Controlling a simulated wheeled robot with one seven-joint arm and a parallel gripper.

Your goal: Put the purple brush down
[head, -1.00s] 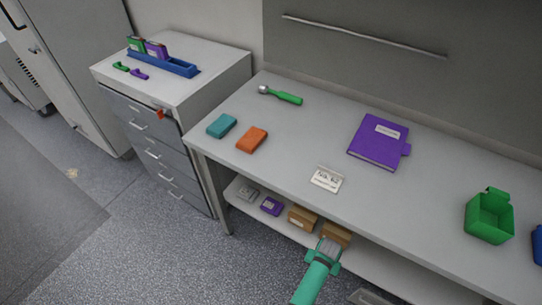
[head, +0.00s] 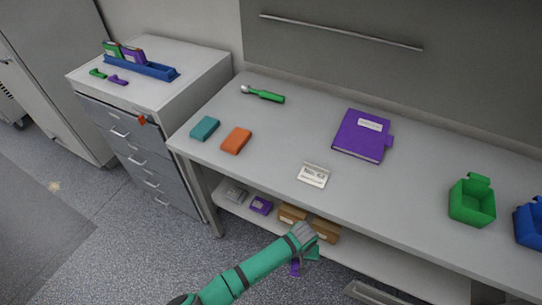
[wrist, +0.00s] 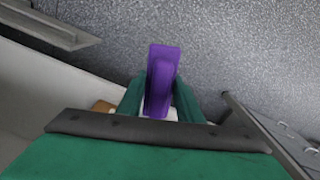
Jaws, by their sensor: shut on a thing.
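My gripper (head: 306,254) is low in front of the workbench, beside its lower shelf. It is shut on a purple piece, which I take as the purple brush (wrist: 163,75). In the head view only a small purple part of the brush (head: 295,268) shows below the gripper, and the rest is hidden.
The workbench (head: 250,185) holds a teal block (head: 205,128), an orange block (head: 237,140), a white card (head: 313,175), a purple book (head: 361,136), a green-handled tool (head: 264,94) and a green bin (head: 472,202). Boxes (head: 292,214) fill part of the shelf below. Bare benchtop lies between them.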

